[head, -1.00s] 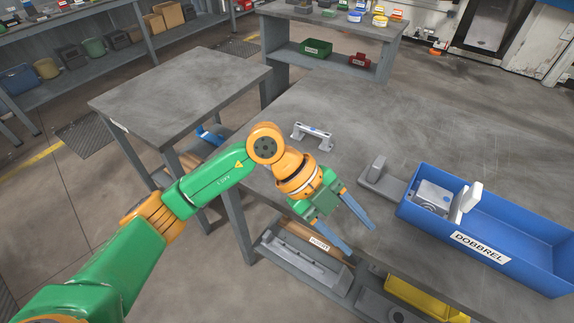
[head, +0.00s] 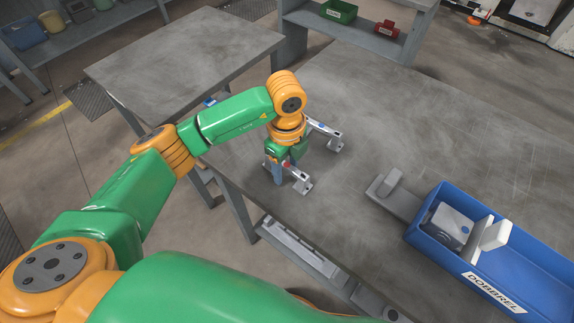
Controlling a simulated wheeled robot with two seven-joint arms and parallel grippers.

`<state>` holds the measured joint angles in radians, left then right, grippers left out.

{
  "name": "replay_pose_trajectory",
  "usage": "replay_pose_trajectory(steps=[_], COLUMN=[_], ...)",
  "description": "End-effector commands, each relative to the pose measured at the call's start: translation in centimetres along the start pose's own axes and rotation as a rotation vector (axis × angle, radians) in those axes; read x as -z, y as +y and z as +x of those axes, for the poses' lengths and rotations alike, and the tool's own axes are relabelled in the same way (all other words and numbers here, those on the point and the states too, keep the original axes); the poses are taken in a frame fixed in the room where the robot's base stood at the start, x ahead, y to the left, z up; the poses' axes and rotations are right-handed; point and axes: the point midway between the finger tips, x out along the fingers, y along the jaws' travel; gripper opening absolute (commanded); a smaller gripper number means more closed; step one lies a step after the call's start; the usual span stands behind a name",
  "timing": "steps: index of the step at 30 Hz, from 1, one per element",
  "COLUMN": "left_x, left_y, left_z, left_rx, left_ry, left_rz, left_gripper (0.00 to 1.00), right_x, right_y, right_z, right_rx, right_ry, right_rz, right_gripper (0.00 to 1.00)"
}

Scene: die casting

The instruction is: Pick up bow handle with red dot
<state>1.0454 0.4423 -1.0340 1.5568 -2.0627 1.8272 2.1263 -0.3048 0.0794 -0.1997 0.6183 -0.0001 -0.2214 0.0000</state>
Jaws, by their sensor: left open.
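The bow handle with a red dot (head: 297,178) is a light grey metal bow near the left edge of the grey table. Its red dot shows close under my left gripper. My left gripper (head: 287,168) is open and points down at this handle. One blue-grey finger is in front of the handle; the other is mostly hidden, so I cannot tell whether the fingers touch it. A second bow handle with a blue dot (head: 325,131) stands just behind, partly covered by my arm. My right gripper is not in view.
A blue bin labelled DOBBREL (head: 508,265) holds grey parts at the right. A grey block part (head: 394,194) lies beside it. A side table (head: 185,60) stands at the left. The middle of the main table (head: 420,125) is clear.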

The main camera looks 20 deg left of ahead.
Motion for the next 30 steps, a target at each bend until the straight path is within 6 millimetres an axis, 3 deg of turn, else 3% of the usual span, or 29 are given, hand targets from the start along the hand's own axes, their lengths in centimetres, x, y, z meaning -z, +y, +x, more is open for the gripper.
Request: replay_pose_trajectory(steps=[8,14,30], left_x=[0.03,0.04,0.05], left_y=[-0.02,-0.03,-0.04], left_z=[0.68,0.65,0.62], left_rx=[0.001,0.002,0.002], left_ry=[0.001,0.001,0.001], left_rz=[0.001,0.001,0.001], left_gripper=[0.55,0.01,0.0], right_x=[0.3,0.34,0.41], right_y=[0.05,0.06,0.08], right_z=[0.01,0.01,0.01], right_rx=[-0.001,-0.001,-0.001], right_ry=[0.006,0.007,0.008], right_rz=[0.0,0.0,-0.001], right_gripper=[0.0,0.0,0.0])
